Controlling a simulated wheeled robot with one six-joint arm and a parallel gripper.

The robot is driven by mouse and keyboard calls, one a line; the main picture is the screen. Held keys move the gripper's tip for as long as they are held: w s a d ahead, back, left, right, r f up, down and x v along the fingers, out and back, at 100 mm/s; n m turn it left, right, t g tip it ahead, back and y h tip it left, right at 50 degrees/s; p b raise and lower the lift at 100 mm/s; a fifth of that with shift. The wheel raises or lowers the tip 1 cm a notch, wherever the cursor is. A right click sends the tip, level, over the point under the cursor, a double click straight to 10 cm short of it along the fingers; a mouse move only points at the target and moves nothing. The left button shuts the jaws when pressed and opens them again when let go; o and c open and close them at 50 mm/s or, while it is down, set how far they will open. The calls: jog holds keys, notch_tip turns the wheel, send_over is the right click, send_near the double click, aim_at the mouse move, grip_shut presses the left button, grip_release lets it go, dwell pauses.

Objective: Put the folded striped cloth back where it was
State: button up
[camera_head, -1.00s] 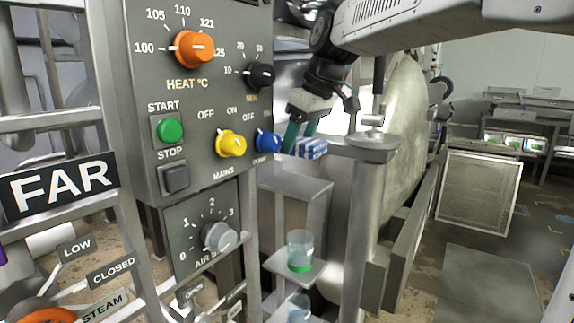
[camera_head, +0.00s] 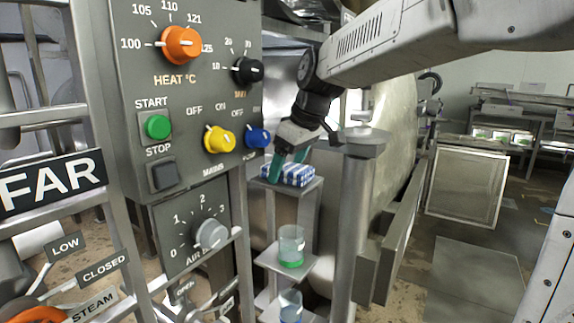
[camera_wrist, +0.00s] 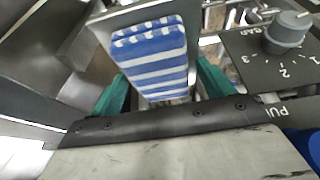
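The folded blue-and-white striped cloth (camera_head: 298,175) lies on the top plate of a small grey tiered stand (camera_head: 312,187), just right of the control panel. My gripper (camera_head: 288,164) is right above it, pointing down, with its teal fingers on either side of the cloth. In the wrist view the cloth (camera_wrist: 152,55) shows between the fingers (camera_wrist: 163,88), with narrow gaps at both sides, so the gripper looks open around it.
A glass with green contents (camera_head: 290,246) stands on the lower shelf, and another glass (camera_head: 290,306) is below it. The control panel (camera_head: 190,100) with knobs is close on the left. A metal post (camera_head: 357,220) rises close on the right.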

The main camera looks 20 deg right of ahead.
jog(key=v, duration=1.2)
jog(key=s+f+m+g+h, duration=0.1)
jog(key=s+f+m, duration=0.2)
jog(key=s+f, duration=0.7)
jog(key=s+f+m+g+h, duration=0.1)
jog(key=s+f+m, duration=0.3)
jog(key=s+f, duration=0.7)
jog(key=s, duration=0.5)
jog(key=shift+s+f+h, duration=0.2)
jog(key=shift+f+h, duration=0.1)
jog(key=shift+d, duration=0.1)
